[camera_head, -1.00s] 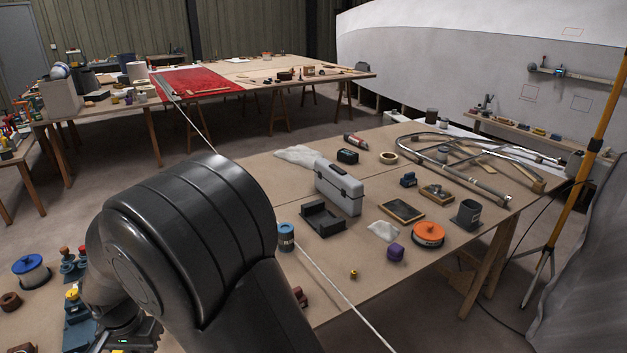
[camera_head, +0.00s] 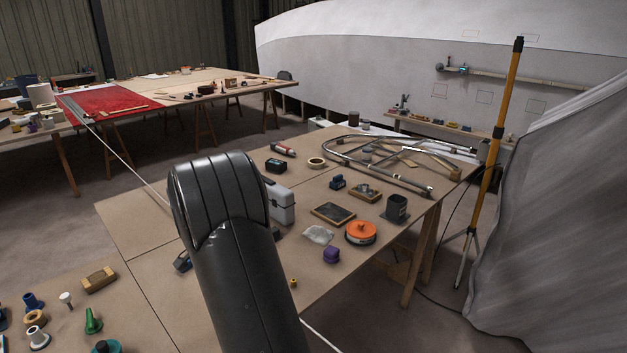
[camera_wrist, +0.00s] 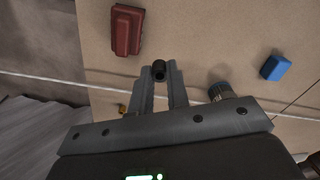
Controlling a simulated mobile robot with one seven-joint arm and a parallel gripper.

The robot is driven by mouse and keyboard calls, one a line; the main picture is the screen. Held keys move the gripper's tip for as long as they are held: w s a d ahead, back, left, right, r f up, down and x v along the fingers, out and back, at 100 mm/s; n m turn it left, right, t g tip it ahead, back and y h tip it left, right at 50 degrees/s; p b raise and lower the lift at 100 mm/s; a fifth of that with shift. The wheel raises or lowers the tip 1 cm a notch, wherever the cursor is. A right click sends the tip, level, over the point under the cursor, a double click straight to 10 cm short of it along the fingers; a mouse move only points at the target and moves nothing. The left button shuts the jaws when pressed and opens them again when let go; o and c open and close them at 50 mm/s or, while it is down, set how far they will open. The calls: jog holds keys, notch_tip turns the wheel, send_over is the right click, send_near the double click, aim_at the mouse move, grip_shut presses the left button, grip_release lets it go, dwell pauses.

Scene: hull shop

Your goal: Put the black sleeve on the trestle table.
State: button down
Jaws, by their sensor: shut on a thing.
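The black sleeve (camera_wrist: 159,70) is a small dark tube between the fingertips of my gripper (camera_wrist: 160,76) in the wrist view. My gripper is shut on it, above a plywood top (camera_wrist: 205,35). In the head view my arm hides the gripper and the sleeve. Two plywood tables stand on trestle-like legs: a near one (camera_head: 150,225) crowded with parts and a far one (camera_head: 205,83) with a red cloth. I cannot tell from the pictures alone which one the task names.
In the wrist view a dark red block (camera_wrist: 127,30), a blue block (camera_wrist: 275,67) and a grey cylinder (camera_wrist: 220,91) lie around the gripper. A pale line (camera_wrist: 50,76) crosses below. A yellow pole (camera_head: 497,130) and grey sheeting (camera_head: 560,210) stand right of the near table.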

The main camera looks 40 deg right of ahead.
jog(key=s+d+m, duration=0.2)
jog(key=d, duration=1)
jog(key=w+a+f, duration=0.3)
jog(key=w+a, duration=0.1)
jog(key=w+a+f, duration=0.3)
jog(key=w+f, duration=0.1)
jog(key=shift+a, duration=0.35)
jog(key=shift+w+f, duration=0.15)
jog(key=shift+f, duration=1.95)
jog(key=shift+f, duration=0.15)
jog(key=c, duration=1.4)
grip_release()
